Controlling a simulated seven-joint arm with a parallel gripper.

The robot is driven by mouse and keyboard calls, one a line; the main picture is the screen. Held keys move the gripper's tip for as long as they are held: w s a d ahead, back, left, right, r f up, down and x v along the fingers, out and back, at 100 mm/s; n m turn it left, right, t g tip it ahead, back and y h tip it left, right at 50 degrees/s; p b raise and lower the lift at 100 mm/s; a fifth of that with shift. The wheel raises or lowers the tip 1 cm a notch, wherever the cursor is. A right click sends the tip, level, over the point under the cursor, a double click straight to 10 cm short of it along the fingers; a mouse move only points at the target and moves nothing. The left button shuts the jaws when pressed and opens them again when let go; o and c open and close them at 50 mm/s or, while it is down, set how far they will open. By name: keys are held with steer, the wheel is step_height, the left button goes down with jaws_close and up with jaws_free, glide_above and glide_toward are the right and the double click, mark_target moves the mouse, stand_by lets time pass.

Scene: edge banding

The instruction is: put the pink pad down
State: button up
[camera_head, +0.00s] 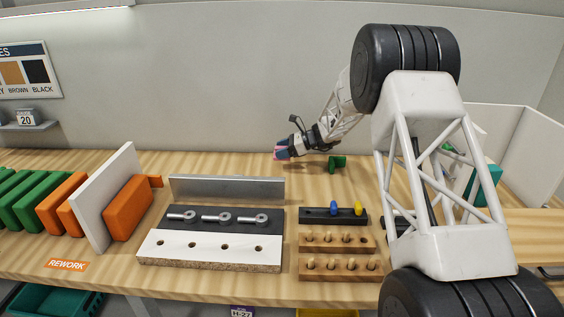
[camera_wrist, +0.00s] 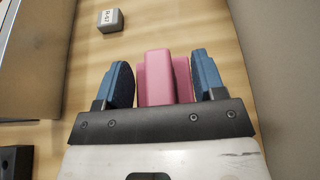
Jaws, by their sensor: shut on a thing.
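The pink pad (camera_wrist: 165,75) is between the blue fingers of my gripper (camera_wrist: 165,82) in the wrist view. The gripper is shut on it. In the head view my gripper (camera_head: 281,153) is at the back of the wooden bench (camera_head: 230,162), and only a small bit of pink shows at its tip. I cannot tell whether the pad touches the bench top.
A metal fence (camera_head: 227,188) stands in front of my gripper, behind a drilled white board (camera_head: 200,250). A green piece (camera_head: 338,162) is to the right. A small labelled grey block (camera_wrist: 110,21) lies beyond the fingers. The back wall (camera_head: 220,80) is close behind.

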mark_target(282, 169)
steer(key=shift+f, duration=2.5)
steer(key=o, duration=0.9)
steer(key=shift+f, duration=0.1)
steer(key=v, duration=1.2)
steer(key=shift+r, duration=0.2)
steer(key=shift+s, duration=0.1)
